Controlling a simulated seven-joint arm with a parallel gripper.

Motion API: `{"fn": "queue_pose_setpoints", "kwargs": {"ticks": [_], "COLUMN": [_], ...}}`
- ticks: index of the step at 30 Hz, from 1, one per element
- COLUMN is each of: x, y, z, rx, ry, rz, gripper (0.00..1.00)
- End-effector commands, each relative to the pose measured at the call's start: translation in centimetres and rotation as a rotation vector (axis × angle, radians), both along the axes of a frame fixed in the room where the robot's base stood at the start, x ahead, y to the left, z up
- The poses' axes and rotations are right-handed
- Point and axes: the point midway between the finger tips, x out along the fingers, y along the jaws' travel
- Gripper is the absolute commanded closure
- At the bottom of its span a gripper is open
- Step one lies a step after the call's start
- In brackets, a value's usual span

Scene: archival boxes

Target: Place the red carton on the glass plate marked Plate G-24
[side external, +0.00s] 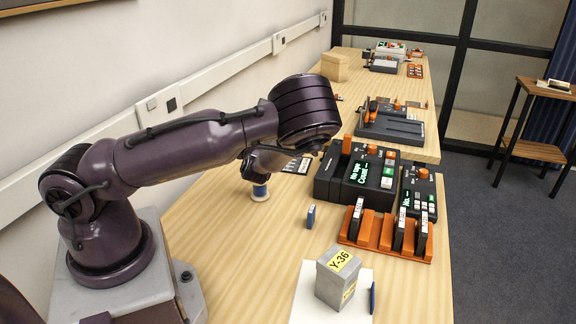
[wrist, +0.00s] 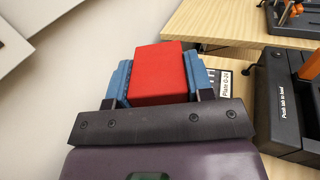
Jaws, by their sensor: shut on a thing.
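The red carton (wrist: 160,73) is held between the blue-padded fingers of my gripper (wrist: 158,82) in the wrist view. The label "Plate G-24" (wrist: 226,83) shows just right of the right finger, beside a dark marked strip. The glass plate itself is mostly hidden behind the gripper, and I cannot tell whether the carton touches it. In the side external view my gripper's fingers and the carton are hidden by my arm. A dark patch with white marks (side external: 297,165) lies on the table just right of my wrist there.
A black device with a screen (side external: 357,178) stands right of my wrist. An orange rack (side external: 386,243) holds black cartridges.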

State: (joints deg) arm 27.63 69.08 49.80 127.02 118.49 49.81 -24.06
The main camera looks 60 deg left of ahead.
Motion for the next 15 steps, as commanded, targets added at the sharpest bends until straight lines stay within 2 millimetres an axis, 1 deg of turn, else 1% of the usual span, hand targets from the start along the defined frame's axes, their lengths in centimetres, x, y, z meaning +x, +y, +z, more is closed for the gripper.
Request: {"fn": "queue_pose_setpoints", "kwargs": {"ticks": [1, 4, 8, 15], "x": [0.9, 2.3, 3.2, 7.5], "y": [0.9, 1.4, 2.1, 5.3], "z": [0.4, 0.3, -0.8, -3.3], "rx": [0.003, 0.001, 0.0, 0.0], "ry": [-0.001, 0.001, 0.001, 0.0], "rz": [-0.003, -0.02, -0.015, -0.016], "gripper": [0.77, 0.77, 0.77, 0.77]}}
